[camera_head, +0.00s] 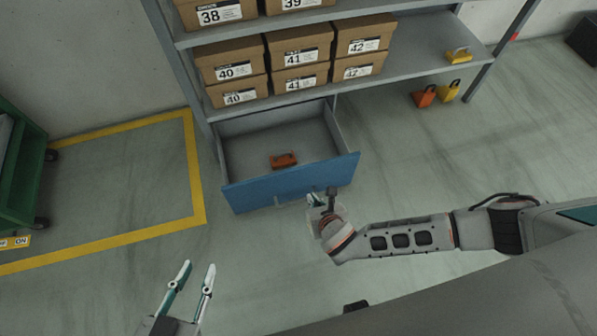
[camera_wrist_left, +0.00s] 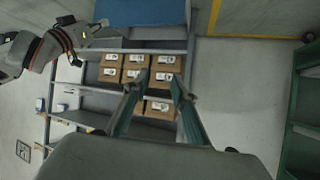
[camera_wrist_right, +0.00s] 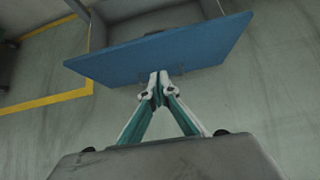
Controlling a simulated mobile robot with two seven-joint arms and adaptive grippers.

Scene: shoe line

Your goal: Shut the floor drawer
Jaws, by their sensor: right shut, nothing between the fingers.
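The floor drawer with its blue front (camera_head: 295,184) is pulled out at the bottom of the shelf rack. An orange-brown object (camera_head: 284,160) lies inside it. My right gripper (camera_head: 317,199) is at the drawer front, near the handle (camera_head: 290,200). In the right wrist view the blue front (camera_wrist_right: 165,52) is just beyond the fingertips (camera_wrist_right: 157,84), which are shut and empty; I cannot tell whether they touch it. My left gripper (camera_head: 197,268) is open and empty over the floor at the lower left, well away from the drawer; its spread fingers show in the left wrist view (camera_wrist_left: 157,86).
The shelf rack (camera_head: 420,50) holds several shoe boxes (camera_head: 300,58) above the drawer. Orange and yellow objects (camera_head: 425,97) stand on the floor under the rack at right. A green cart (camera_head: 20,170) stands at left. The floor inside the yellow line (camera_head: 120,240) is clear.

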